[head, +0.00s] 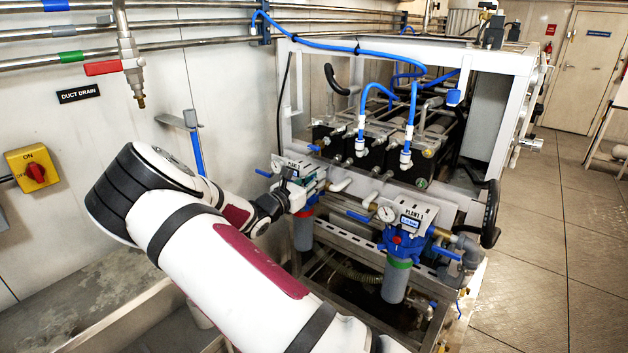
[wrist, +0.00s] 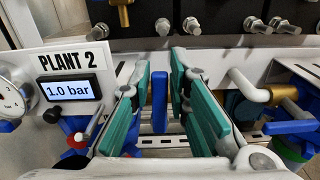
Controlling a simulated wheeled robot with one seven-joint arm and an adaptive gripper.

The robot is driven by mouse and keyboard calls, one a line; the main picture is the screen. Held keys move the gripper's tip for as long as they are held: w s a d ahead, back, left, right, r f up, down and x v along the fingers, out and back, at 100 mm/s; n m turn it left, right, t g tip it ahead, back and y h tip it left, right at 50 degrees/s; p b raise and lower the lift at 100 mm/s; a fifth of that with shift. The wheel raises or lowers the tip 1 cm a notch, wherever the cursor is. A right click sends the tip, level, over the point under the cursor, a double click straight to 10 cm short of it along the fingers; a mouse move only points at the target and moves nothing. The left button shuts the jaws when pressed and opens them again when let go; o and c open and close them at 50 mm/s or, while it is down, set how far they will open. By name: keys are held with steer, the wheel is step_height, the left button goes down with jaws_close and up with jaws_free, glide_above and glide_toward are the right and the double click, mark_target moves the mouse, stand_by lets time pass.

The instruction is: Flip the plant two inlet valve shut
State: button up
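In the wrist view, the plant two panel (wrist: 70,62) carries the label PLANT 2 and a display reading 1.0 bar. A blue valve handle (wrist: 160,101) stands right of this panel, upright in the picture. My gripper (wrist: 160,78) is open, with one teal-padded finger on each side of the handle. Gaps show between the handle and both pads, so it is not gripped. In the head view, my gripper (head: 303,190) is at the plant two unit (head: 303,232), covering much of it and the handle between the fingers.
The plant one unit (head: 397,279) stands to the right, with its own blue handle (head: 358,217). A blue handle (wrist: 290,127) also shows right of my fingers in the wrist view. White frame posts (head: 508,120) and blue hoses (head: 411,105) rise behind. Open floor (head: 560,240) lies right.

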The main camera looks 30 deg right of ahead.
jaws_close()
steer(key=shift+w+a+n, duration=0.1)
steer(key=shift+w+n, duration=0.05)
steer(key=shift+n, duration=0.25)
steer(key=shift+o, duration=1.7)
jaws_free()
steer(key=v, duration=1.2)
